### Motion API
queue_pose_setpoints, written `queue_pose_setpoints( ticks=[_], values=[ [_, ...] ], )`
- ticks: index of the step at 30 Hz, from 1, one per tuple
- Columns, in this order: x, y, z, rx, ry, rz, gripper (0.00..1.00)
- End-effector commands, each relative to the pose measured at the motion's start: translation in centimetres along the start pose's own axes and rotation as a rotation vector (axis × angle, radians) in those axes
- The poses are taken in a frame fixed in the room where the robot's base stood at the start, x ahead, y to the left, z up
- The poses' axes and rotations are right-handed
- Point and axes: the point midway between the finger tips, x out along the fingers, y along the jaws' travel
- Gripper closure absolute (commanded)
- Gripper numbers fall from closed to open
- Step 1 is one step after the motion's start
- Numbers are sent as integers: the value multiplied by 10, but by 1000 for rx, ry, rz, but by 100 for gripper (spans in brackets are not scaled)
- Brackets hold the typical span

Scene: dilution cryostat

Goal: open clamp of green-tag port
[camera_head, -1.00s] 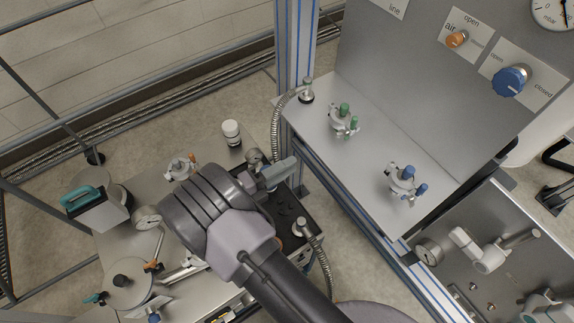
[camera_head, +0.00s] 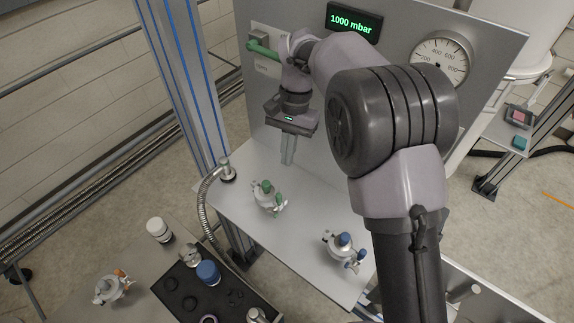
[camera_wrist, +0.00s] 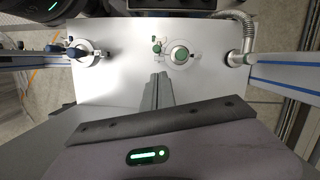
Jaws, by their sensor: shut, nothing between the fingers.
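The green-tag port (camera_head: 267,196) stands on the steel shelf (camera_head: 226,205), with a metal clamp around it and green parts on top. In the wrist view the green-tag port (camera_wrist: 179,53) lies just beyond my fingertips, with a small green knob (camera_wrist: 157,47) on its clamp's left side. My gripper (camera_head: 288,162) points down above the shelf, a little behind and above the green port and apart from it. Its fingers are shut with nothing between them; they also show in the wrist view (camera_wrist: 158,78). Whether the clamp is fastened is too small to tell.
A blue-tag port (camera_head: 344,249) stands to the right on the same shelf. A corrugated hose (camera_head: 205,205) joins a fitting at the shelf's left corner. The upright panel (camera_head: 395,42) with gauge and display rises behind. A black tray (camera_head: 188,290) sits lower left.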

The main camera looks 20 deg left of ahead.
Motion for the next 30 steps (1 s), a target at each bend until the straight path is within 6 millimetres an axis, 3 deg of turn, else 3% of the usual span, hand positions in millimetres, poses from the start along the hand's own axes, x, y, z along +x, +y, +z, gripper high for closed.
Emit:
queue_pose_setpoints(
  ticks=[6,13,18,30],
  values=[
    [48,1,0,-5,-3,6,100],
    [84,0,1,-7,-3,6,100],
    [94,1,1,-7,-3,7,100],
    [94,1,2,-2,-2,5,100]
  ],
)
